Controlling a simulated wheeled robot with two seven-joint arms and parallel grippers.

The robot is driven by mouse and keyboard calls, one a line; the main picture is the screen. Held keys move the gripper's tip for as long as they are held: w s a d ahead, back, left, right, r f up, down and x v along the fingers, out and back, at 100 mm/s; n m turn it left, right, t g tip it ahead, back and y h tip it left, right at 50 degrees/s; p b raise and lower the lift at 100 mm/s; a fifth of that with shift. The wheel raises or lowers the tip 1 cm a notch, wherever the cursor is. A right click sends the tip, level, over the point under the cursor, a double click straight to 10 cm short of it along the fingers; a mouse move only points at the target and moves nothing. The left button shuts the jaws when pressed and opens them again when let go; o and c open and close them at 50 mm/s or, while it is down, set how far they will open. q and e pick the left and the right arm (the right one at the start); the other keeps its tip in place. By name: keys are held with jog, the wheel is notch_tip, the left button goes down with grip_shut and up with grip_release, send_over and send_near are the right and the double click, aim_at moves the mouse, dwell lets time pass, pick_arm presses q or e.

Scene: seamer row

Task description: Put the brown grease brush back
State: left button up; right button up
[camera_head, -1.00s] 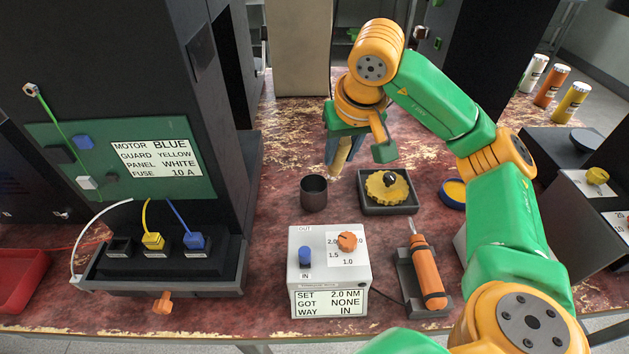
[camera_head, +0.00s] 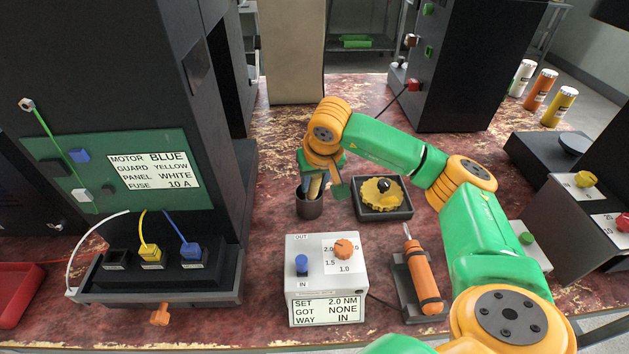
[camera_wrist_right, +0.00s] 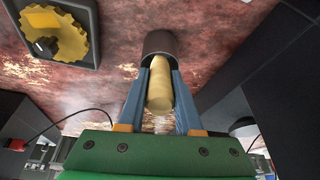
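My right gripper (camera_head: 311,190) is above the dark cup (camera_head: 309,208), its fingertips close to the rim. It is shut on the brush (camera_head: 316,185), which shows as a tan, rounded handle. In the right wrist view the handle (camera_wrist_right: 160,90) lies between the two blue fingers (camera_wrist_right: 160,82), pointing at the open mouth of the cup (camera_wrist_right: 158,42). Its far end reaches the mouth; I cannot tell how deep it goes. The bristles are hidden. My left gripper is not in view.
A black tray (camera_head: 384,215) with a yellow gear stands right of the cup. A white torque box (camera_head: 327,279) and an orange screwdriver in its holder (camera_head: 421,280) are in front. A dark cabinet (camera_head: 110,70) rises at the left. The table behind the arm is mostly clear.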

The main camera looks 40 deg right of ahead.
jog(key=o, duration=0.4)
jog(key=shift+o, duration=0.2)
jog(key=shift+r, duration=0.15)
jog(key=p+v, duration=0.1)
jog(key=v, duration=1.1)
jog(key=shift+r, duration=0.25)
